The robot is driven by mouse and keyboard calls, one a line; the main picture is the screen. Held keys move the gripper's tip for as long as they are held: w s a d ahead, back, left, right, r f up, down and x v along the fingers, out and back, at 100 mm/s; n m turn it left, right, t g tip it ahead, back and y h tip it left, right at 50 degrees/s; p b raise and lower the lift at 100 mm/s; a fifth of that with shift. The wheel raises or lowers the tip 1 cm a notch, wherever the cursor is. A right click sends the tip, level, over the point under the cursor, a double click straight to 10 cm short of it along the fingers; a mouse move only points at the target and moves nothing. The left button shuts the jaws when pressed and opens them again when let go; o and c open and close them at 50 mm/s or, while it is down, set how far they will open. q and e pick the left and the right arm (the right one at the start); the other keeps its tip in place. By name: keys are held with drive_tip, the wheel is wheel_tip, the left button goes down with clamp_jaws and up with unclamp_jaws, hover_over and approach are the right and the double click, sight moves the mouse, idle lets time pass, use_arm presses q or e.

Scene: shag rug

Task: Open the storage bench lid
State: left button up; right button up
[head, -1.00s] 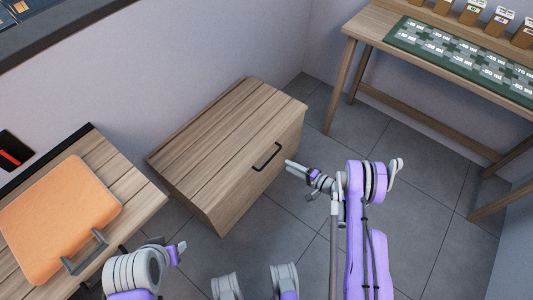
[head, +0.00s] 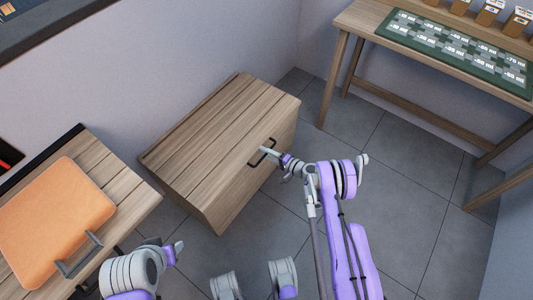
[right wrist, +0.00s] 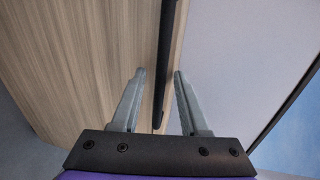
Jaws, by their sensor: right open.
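The wooden storage bench (head: 215,140) stands against the wall with its plank lid closed. A black bar handle (head: 263,151) sits near the lid's front right edge. My right gripper (head: 266,150) is at the handle. In the right wrist view my right gripper (right wrist: 158,78) is open, with the dark handle bar (right wrist: 164,65) running between its two grey fingers. A gap shows on each side of the bar. My left gripper (head: 178,247) is at the lower left, away from the bench; whether its jaws are apart is too small to tell.
A wooden desk (head: 350,22) with a green mat (head: 450,52) and small boxes stands at the upper right. Grey tiled floor (head: 410,190) is free at the right.

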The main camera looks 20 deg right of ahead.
clamp_jaws()
idle(1.4)
